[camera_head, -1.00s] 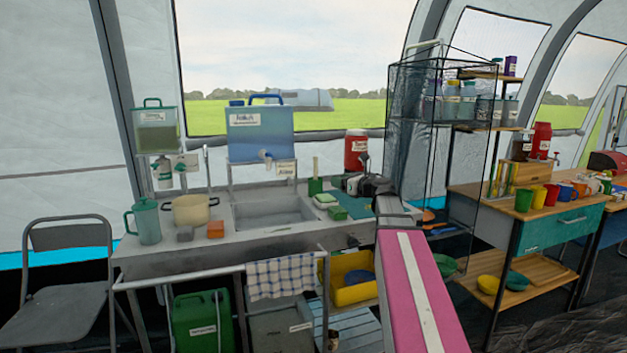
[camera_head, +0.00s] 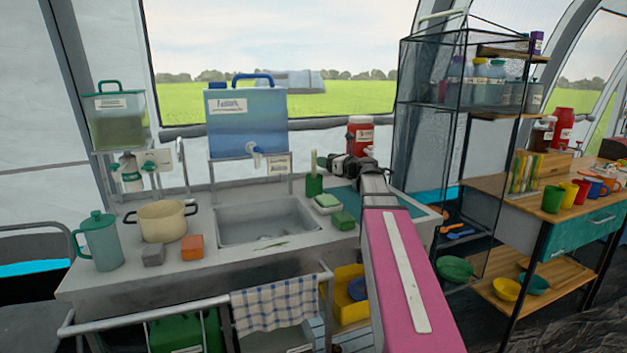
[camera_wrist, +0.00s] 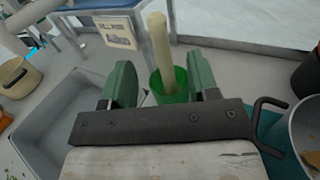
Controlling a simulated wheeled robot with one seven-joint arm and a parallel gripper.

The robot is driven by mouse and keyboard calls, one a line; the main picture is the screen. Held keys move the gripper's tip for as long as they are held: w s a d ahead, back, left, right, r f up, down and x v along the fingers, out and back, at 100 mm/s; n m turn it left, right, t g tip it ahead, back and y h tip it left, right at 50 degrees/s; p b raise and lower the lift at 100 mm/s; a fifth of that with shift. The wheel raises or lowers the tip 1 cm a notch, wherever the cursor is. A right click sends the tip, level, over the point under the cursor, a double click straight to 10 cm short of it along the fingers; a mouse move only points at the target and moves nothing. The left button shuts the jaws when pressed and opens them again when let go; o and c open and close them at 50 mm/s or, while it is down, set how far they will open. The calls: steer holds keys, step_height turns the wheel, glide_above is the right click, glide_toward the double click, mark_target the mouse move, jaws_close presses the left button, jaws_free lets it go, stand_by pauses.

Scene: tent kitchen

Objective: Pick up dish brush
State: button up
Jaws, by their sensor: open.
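The dish brush seems to be the pale, thick stick (camera_head: 314,160) standing upright in a green cup (camera_head: 314,186) on the counter behind the sink's right end. In the wrist view the stick (camera_wrist: 158,45) rises from the green cup (camera_wrist: 178,88), tilted slightly left; its lower end is hidden in the cup. My gripper (camera_head: 334,164) is just right of the stick in the head view. In the wrist view my gripper (camera_wrist: 163,72) is open and empty, its green fingers either side of the cup and stick. I see no contact.
The sink (camera_head: 265,220) lies left of the cup. A blue water tank (camera_head: 246,125) and a red canister (camera_head: 361,135) stand behind. A mesh rack (camera_head: 430,130) stands to the right.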

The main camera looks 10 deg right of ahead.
steer(key=x, duration=0.8)
steer(key=shift+w+a+r, duration=0.15)
steer(key=shift+w+r, duration=0.1)
jaws_close()
